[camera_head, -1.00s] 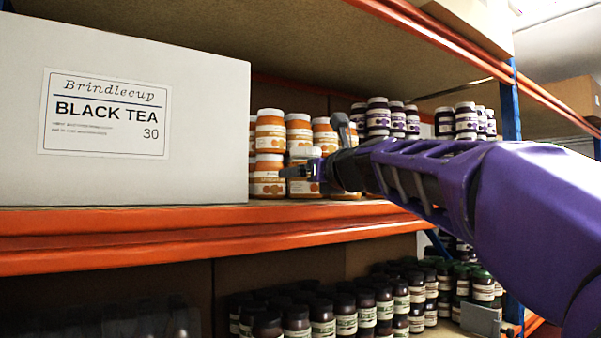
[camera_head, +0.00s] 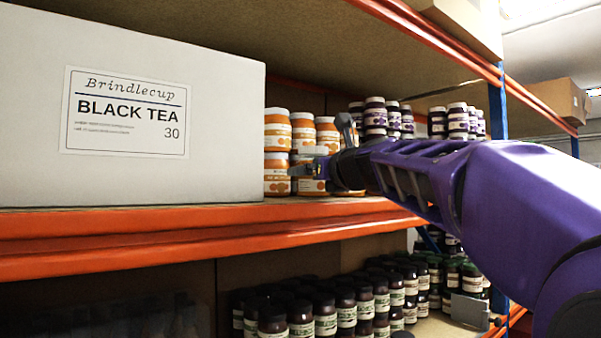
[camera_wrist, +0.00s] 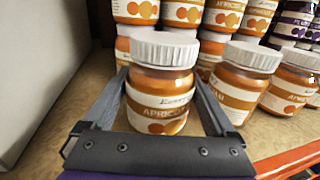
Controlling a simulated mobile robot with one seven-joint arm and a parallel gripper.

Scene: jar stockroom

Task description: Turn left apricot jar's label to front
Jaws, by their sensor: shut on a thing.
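The apricot jar (camera_wrist: 158,88) in my gripper stands upright in the wrist view, with a ribbed white lid, orange contents and a cream label. Its label shows part of the word "APRICOT" towards the wrist camera, a little right of the jar's middle. My gripper (camera_wrist: 160,105) is shut on this jar, one finger on each side. In the head view my gripper (camera_head: 302,170) is at the front of the stacked apricot jars (camera_head: 277,135); the arm hides part of them, and the held jar is hard to pick out there.
A second apricot jar (camera_wrist: 246,75) stands close to the right finger, with more jars behind. A large tea carton (camera_head: 130,105) walls off the left. The orange shelf edge (camera_head: 190,225) runs along the front. Plum jars (camera_head: 375,117) stand farther right.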

